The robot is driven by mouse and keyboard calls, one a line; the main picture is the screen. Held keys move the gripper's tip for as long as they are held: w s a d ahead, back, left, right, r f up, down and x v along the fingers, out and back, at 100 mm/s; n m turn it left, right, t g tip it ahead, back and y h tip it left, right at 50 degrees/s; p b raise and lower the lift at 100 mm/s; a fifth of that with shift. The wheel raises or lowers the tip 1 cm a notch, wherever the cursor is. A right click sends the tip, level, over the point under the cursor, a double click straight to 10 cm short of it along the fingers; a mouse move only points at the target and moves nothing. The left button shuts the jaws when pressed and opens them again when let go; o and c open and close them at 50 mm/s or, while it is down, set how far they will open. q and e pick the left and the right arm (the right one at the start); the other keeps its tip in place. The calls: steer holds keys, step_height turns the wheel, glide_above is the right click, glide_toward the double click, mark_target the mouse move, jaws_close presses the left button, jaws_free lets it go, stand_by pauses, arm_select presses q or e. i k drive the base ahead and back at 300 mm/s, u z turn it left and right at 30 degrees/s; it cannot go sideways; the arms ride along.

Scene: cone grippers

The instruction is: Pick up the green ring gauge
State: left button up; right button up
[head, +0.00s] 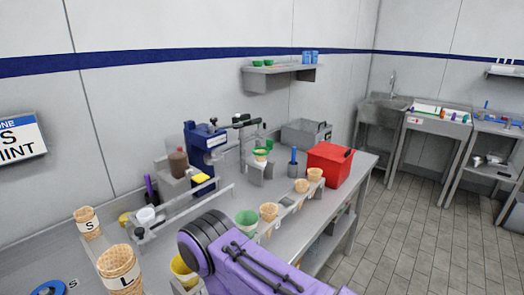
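A green ring (262,151), which looks like the ring gauge, sits around the top of a cone on a small grey stand (257,170) near the middle of the bench. It is small in the head view, so I cannot tell exactly how it rests. A purple arm link of mine fills the bottom middle of the head view and hides part of the bench front. Neither of my grippers shows in this view.
A green cup (246,220) and several cones stand along the bench front. A red box (328,164) stands right of the ring. A blue machine (205,145) stands left of it. Stacked cones (120,266) are at lower left. Tiled floor (410,240) is open at right.

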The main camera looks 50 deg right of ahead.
mark_target(270, 143)
steer(key=k, duration=0.4)
steer(key=z, duration=2.1)
steer(key=k, duration=0.35)
steer(key=i, duration=0.45)
steer(key=z, duration=0.95)
steer(key=i, duration=0.75)
steer(key=u, duration=0.5)
steer(key=i, duration=0.6)
steer(key=u, duration=0.7)
